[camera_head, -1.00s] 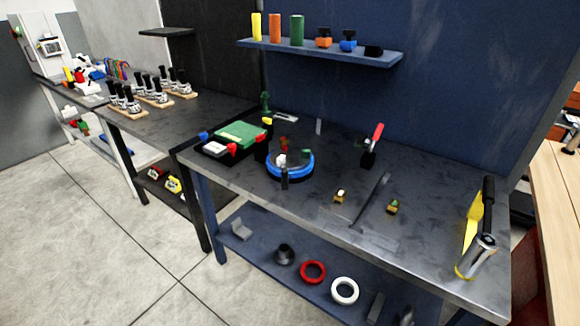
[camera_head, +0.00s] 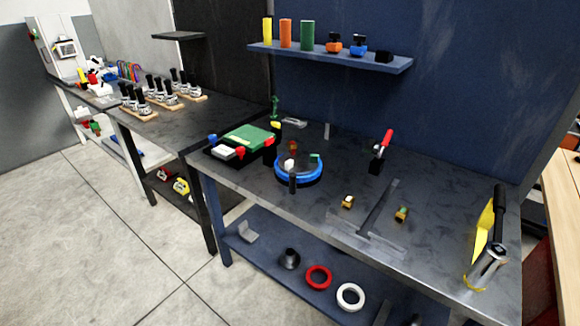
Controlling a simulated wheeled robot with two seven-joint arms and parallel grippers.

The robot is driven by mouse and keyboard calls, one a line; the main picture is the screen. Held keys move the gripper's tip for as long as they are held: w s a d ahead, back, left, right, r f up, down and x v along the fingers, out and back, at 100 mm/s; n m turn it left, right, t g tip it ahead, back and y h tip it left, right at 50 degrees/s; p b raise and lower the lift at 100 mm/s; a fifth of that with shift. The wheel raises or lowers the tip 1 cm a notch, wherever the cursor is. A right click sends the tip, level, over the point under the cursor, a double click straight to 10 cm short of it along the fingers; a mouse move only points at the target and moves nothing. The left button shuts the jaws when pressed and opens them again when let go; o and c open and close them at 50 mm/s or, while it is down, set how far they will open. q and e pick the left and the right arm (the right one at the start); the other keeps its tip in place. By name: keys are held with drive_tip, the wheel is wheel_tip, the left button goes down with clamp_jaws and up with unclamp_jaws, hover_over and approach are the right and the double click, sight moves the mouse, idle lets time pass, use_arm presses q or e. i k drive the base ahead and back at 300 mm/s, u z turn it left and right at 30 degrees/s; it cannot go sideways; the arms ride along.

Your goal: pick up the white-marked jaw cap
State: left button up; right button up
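A small gold block with a pale, white-looking mark on top (camera_head: 348,202) sits on the dark workbench (camera_head: 330,180), left of a flat grey bar; it looks like the white-marked jaw cap. A similar gold block with a greenish mark (camera_head: 401,214) sits right of the bar. The round positioner with a blue ring (camera_head: 298,173) stands to the left on the bench, with small white, green and reddish-brown parts at its top. Neither of my grippers is in view.
A red-handled tool on a black block (camera_head: 380,152) stands behind the gold blocks. A yellow piece and metal cylinder (camera_head: 488,262) stand at the right end. A black tray with a green block (camera_head: 247,138) lies left. The lower shelf holds red and white rings (camera_head: 350,296).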

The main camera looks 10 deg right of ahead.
sight(349, 201)
drive_tip(key=u, duration=1.25)
drive_tip(key=k, duration=1.3)
drive_tip(key=z, duration=2.35)
drive_tip(key=i, duration=0.5)
drive_tip(key=u, duration=0.05)
